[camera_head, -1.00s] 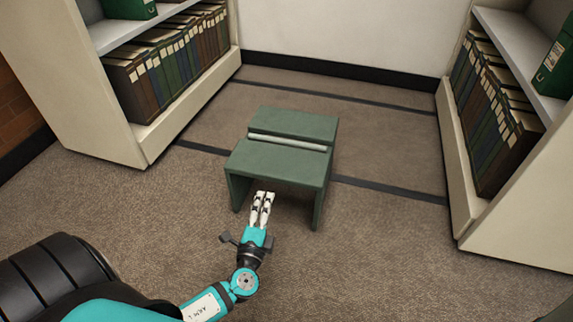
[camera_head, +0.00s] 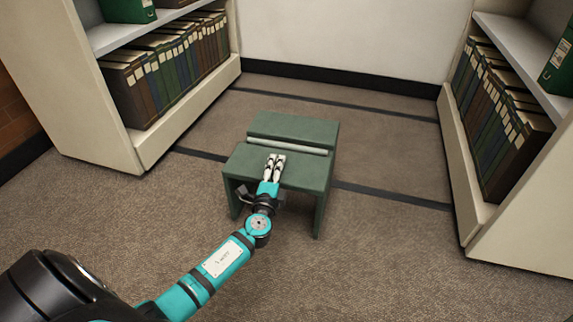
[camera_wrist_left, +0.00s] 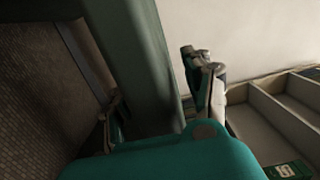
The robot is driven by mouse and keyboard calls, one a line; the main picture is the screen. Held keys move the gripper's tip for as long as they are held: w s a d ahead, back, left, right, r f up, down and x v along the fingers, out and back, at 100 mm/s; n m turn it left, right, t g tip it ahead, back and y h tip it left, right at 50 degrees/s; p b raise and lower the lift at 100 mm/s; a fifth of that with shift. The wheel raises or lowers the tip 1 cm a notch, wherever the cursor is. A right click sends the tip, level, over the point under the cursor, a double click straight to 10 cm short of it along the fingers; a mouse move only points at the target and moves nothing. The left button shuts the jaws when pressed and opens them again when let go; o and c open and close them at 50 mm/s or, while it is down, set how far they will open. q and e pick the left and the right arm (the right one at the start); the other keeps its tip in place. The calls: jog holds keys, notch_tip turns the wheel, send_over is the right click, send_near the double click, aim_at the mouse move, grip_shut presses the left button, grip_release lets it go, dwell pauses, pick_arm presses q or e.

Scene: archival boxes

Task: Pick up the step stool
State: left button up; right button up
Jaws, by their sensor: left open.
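The green step stool (camera_head: 300,128) stands upright on the carpet between two shelves, with a pale bar (camera_head: 287,145) across its top. My left gripper (camera_head: 274,166) overlaps the near part of its seat in the head view. In the left wrist view, a green slab of the stool (camera_wrist_left: 138,55) runs between the two spread fingers (camera_wrist_left: 158,104), one on each side. The gripper is open, and I cannot tell whether either finger touches the slab. My left wrist hides part of the stool's front. My right gripper is not in view.
A shelf with binders (camera_head: 165,75) stands at the left and another shelf (camera_head: 500,110) at the right. A pale wall (camera_head: 340,40) closes the back. The carpet (camera_head: 390,260) in front and to the right is clear.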

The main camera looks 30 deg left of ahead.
pick_arm(q)
jog(key=shift+w+a, duration=0.2)
jog(key=shift+w, duration=0.3)
grip_shut()
jog(key=shift+r, duration=0.15)
